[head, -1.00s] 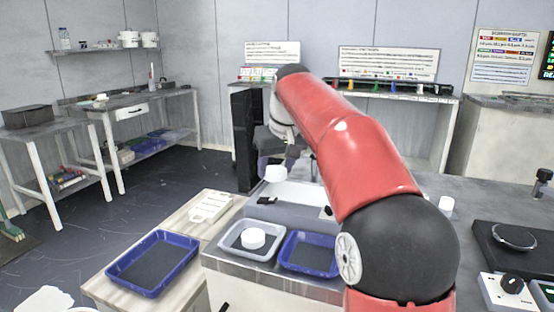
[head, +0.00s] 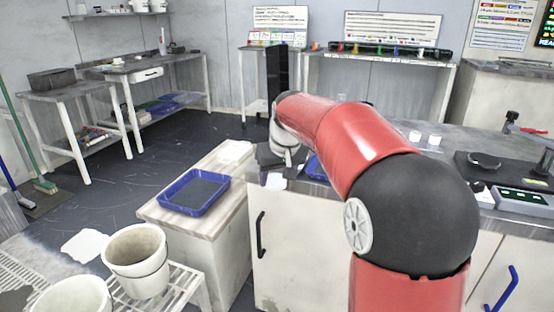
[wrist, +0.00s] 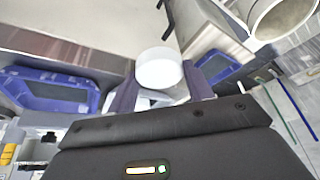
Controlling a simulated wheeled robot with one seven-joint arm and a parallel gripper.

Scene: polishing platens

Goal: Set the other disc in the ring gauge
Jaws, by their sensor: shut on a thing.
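A white round disc (wrist: 160,68) sits between the fingers of my gripper (wrist: 160,92) in the wrist view, and the gripper is shut on it. In the head view, my gripper (head: 284,160) is beyond the red arm, at the left front end of the counter. A white piece (head: 276,183) shows below it, probably the held disc. The white tray with a second disc is hidden from the head view. A round metal ring on a dark plate (head: 484,160) is at the right of the counter; I cannot tell whether it is the ring gauge.
A blue tray (head: 194,192) lies on the wooden-topped cabinet at left. Another blue tray (head: 316,168) is partly hidden behind my arm. A white bucket (head: 136,260) stands on a rack at lower left.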

